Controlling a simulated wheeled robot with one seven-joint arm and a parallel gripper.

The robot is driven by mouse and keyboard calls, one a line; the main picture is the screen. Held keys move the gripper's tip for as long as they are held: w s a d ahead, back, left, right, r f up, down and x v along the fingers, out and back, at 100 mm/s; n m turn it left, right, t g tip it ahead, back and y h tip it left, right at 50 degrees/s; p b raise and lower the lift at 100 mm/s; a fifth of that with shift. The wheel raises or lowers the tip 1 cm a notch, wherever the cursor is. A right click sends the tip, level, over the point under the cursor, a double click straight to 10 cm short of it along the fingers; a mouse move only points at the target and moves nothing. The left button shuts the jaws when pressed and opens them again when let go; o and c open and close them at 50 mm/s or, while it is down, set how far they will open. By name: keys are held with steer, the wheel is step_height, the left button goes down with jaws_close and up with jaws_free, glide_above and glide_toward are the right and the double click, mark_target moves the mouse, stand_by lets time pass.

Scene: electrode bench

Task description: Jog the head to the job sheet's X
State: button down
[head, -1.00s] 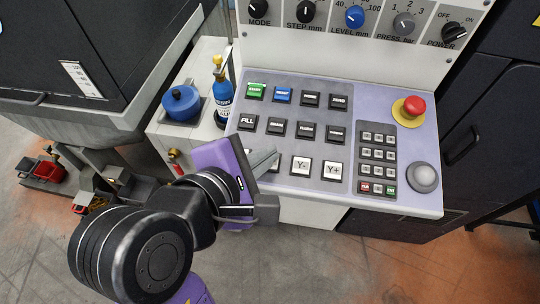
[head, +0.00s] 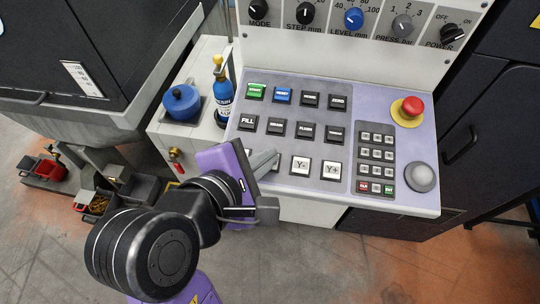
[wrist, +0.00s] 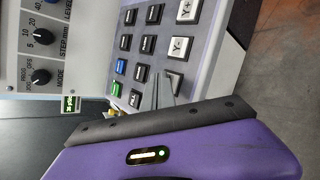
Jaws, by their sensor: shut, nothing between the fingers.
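The control panel (head: 347,190) is a sloped lilac-grey keypad. Its bottom row shows white keys: the Y- key (head: 300,165) and the Y+ key (head: 332,167). Keys left of Y- are mostly hidden behind my gripper (head: 276,155). My gripper is shut and empty, its grey fingertips low over the bottom row, just left of Y-. In the wrist view the fingertips (wrist: 161,74) are beside a partly covered white key (wrist: 174,80), next to the Y- key (wrist: 180,47). I cannot tell whether they touch it. No job sheet or position readout is legible.
Dials line the upper panel, including the STEP mm knob (head: 306,11) and MODE knob (head: 259,9). A red emergency stop (head: 413,106) and small keypad (head: 377,160) are at right. A blue bottle (head: 222,98) and blue pot (head: 182,103) stand left of the panel.

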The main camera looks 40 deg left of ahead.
steer(key=shift+f, duration=0.2)
steer(key=shift+r, duration=0.15)
stand_by(0.3)
steer(key=shift+s+r+p, duration=0.1)
steer(key=shift+r+p, duration=0.6)
steer(key=shift+p, duration=0.7)
steer(key=r+p, duration=0.1)
steer(key=p, duration=0.1)
steer(key=r+p, duration=0.2)
steer(key=s+r+p, duration=0.1)
steer(key=r+p, duration=0.1)
steer(key=shift+d+p, duration=0.3)
steer(key=shift+d, duration=0.05)
steer(key=shift+a, duration=0.1)
stand_by(1.7)
